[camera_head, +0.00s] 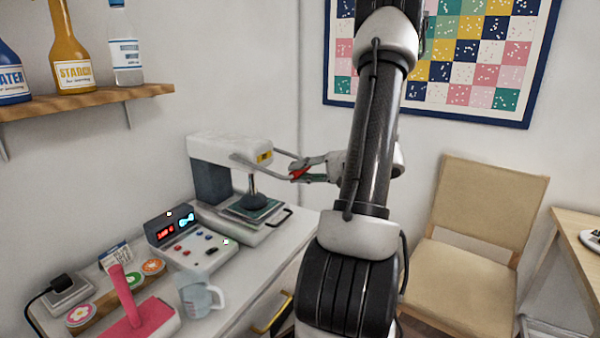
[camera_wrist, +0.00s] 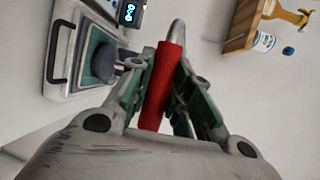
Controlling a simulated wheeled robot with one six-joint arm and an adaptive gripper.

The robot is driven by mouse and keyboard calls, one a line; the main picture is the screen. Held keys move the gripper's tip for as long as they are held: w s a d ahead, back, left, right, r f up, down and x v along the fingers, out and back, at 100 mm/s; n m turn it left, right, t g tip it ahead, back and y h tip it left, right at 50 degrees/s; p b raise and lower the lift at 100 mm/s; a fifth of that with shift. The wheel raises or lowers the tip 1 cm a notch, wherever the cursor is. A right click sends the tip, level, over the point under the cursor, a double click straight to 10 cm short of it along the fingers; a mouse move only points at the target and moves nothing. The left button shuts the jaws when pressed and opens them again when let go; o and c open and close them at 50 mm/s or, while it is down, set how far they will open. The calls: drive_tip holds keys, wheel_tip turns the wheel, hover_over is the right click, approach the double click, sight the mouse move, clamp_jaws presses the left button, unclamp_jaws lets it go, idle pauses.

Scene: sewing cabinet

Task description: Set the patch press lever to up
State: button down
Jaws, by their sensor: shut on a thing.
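The patch press (camera_head: 225,150) is a white machine with a dark round pressing plate (camera_head: 255,203) over a green-topped base (camera_head: 250,212). Its lever is a metal frame reaching out from the upper arm, with a red grip (camera_head: 299,173) at its end. My gripper (camera_head: 305,172) is shut on the red grip. In the wrist view the red grip (camera_wrist: 164,82) lies between the fingers of my gripper (camera_wrist: 160,100), and the round plate (camera_wrist: 104,62) shows to the left. The lever sticks out roughly level beside the press head. Whether the plate touches the base is hard to tell.
A control box (camera_head: 185,240) with lit displays stands in front of the press. A cup (camera_head: 197,299) and a pink stand (camera_head: 133,310) are nearer on the white counter. A wooden shelf (camera_head: 90,102) holds bottles at left. A chair (camera_head: 480,210) stands at right.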

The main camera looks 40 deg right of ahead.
drive_tip(key=shift+r, duration=0.15)
drive_tip(key=shift+r, duration=0.6)
drive_tip(key=w+a+r+m+g+h, duration=0.1)
drive_tip(key=w+r+g, duration=0.3)
drive_tip(key=r, duration=0.5)
drive_tip(key=w+a+r+m+g+h, duration=0.1)
drive_tip(key=w+a+r+g+h, duration=0.1)
drive_tip(key=r, duration=0.7)
drive_tip(key=shift+w+m+g+h, duration=0.4)
drive_tip(key=shift+w+g+h, duration=0.5)
drive_tip(key=shift+w+g, duration=0.6)
drive_tip(key=shift+w+a+r, duration=0.1)
drive_tip(key=shift+w, duration=0.05)
drive_tip(key=c, duration=1.3)
unclamp_jaws()
